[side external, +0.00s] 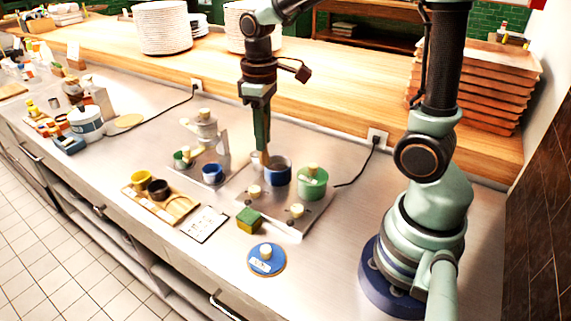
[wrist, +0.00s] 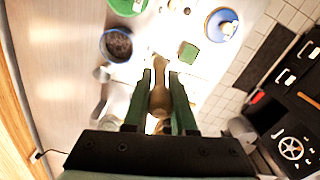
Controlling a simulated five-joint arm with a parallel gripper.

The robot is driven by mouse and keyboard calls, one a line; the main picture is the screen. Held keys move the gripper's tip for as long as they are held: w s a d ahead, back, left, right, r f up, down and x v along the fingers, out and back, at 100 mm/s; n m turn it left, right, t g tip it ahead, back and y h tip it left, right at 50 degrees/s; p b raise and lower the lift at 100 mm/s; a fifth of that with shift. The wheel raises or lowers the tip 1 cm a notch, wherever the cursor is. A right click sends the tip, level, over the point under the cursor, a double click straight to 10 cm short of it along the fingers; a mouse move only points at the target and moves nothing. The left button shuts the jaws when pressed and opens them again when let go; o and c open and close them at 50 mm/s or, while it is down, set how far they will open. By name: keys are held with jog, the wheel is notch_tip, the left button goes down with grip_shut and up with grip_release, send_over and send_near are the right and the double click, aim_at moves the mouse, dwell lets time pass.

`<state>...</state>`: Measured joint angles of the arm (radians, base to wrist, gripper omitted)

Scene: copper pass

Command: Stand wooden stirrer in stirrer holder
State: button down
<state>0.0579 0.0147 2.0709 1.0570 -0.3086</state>
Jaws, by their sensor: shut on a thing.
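My gripper (side external: 262,148) points down over the metal counter, just left of a blue round container (side external: 277,172). In the wrist view my gripper (wrist: 159,98) is shut on the wooden stirrer (wrist: 158,92), a tan piece with a narrow waist. In the side view a tan bit of the stirrer (side external: 256,159) shows below the fingers. The blue container (wrist: 117,44) has dark contents in the wrist view and lies beyond the stirrer's left side, apart from it in the picture. I cannot tell for sure which object is the stirrer holder.
A green lidded container (side external: 312,184) stands right of the blue one. A green cube (side external: 249,220) and a blue disc (side external: 266,259) lie nearer the front. A wooden tray (side external: 177,210) with two small cups and a small machine (side external: 207,135) stand left. Stacked plates (side external: 162,28) are behind.

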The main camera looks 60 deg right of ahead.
jog(key=w+d+r+m, duration=0.7)
jog(key=w+d+m, duration=0.1)
jog(key=w+d, duration=0.35)
jog(key=f, duration=1.9)
jog(key=shift+s+f, duration=0.2)
jog(key=shift+f, duration=0.1)
jog(key=shift+f, duration=0.1)
jog(key=c, duration=0.7)
grip_release()
jog(key=shift+c, duration=0.2)
